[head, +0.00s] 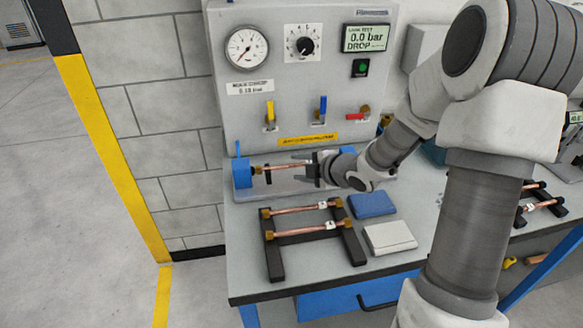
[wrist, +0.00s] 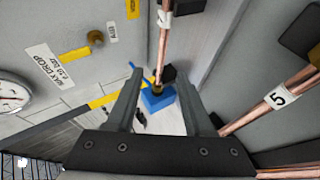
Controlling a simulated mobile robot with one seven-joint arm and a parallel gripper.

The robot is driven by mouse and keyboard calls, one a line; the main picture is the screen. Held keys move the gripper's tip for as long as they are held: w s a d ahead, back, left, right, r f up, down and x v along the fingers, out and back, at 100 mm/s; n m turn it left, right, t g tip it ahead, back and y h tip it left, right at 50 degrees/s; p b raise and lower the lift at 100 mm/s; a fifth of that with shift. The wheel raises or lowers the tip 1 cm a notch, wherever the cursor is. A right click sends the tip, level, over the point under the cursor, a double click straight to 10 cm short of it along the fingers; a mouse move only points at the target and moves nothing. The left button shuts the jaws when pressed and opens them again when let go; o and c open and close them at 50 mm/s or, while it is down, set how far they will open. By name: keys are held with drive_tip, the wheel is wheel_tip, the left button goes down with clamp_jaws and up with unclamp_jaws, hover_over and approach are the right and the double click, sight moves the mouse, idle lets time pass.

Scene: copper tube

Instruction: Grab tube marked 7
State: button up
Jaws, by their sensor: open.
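A copper tube (head: 283,167) with brass ends sits level in the blue fixture (head: 242,172) on the bench. In the wrist view this tube (wrist: 165,45) runs up from the blue fixture (wrist: 158,100); its white tag (wrist: 165,18) is partly cut off and I cannot read its number surely. My gripper (head: 304,165) is at the tube's right end, open. In the wrist view its two fingers (wrist: 158,88) spread either side of the tube's line; I cannot tell whether the tube lies between them. A tube tagged 5 (wrist: 250,117) shows at the right.
A black rack (head: 271,260) holds two tagged copper tubes (head: 290,210) in front, numbers too small to read. Blue (head: 372,205) and white (head: 389,237) pads lie beside it. The test panel (head: 240,110) with gauge and valves stands behind. Another rack with tubes (head: 540,205) is at right.

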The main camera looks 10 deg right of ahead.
sight(286, 167)
drive_tip(key=x, duration=0.5)
clamp_jaws()
idle(0.3)
